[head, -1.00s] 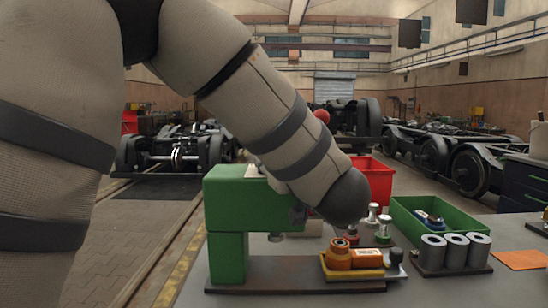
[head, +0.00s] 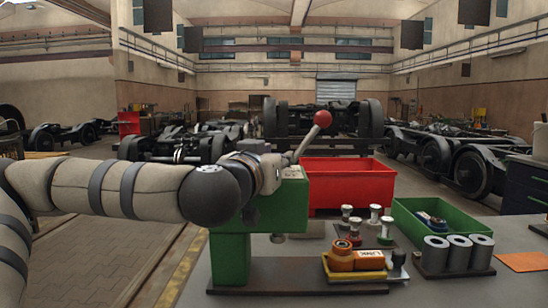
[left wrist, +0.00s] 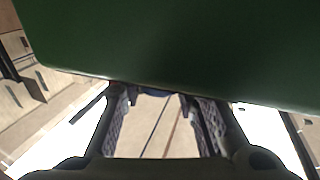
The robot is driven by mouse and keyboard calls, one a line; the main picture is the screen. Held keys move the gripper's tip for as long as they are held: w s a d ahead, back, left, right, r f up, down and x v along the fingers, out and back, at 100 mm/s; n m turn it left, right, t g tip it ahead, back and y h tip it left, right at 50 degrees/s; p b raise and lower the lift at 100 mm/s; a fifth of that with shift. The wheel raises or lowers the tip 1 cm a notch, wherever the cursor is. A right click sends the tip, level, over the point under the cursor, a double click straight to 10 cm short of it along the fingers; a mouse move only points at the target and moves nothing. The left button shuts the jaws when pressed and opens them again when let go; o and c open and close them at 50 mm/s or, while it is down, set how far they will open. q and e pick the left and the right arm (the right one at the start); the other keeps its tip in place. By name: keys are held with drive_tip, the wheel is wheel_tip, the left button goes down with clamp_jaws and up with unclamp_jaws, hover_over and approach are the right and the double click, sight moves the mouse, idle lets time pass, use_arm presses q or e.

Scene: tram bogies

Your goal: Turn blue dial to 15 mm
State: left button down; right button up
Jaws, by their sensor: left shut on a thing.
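A green press (head: 229,255) stands on the grey bench, with a lever ending in a red ball (head: 322,118). In the left wrist view the green body of the press (left wrist: 190,45) fills the top, very close. A small piece of the blue dial (left wrist: 157,93) shows below its edge, between the fingertips of my left gripper (left wrist: 160,97). That gripper is shut on the dial. Most of the dial is hidden, and its scale and setting cannot be read. In the head view my left arm reaches the press head from the left; the fingertips are not clear there. My right gripper is out of view.
A red bin (head: 350,187) stands behind the press. To its right are a green tray (head: 440,228), several grey cylinders (head: 458,252), a yellow tray (head: 356,274) with orange parts and small knobbed pieces (head: 386,231). An orange sheet (head: 523,261) lies at the bench's right.

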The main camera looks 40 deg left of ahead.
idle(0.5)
use_arm(q)
drive_tip(key=c, duration=1.2)
unclamp_jaws()
wheel_tip(320, 180, up, 10)
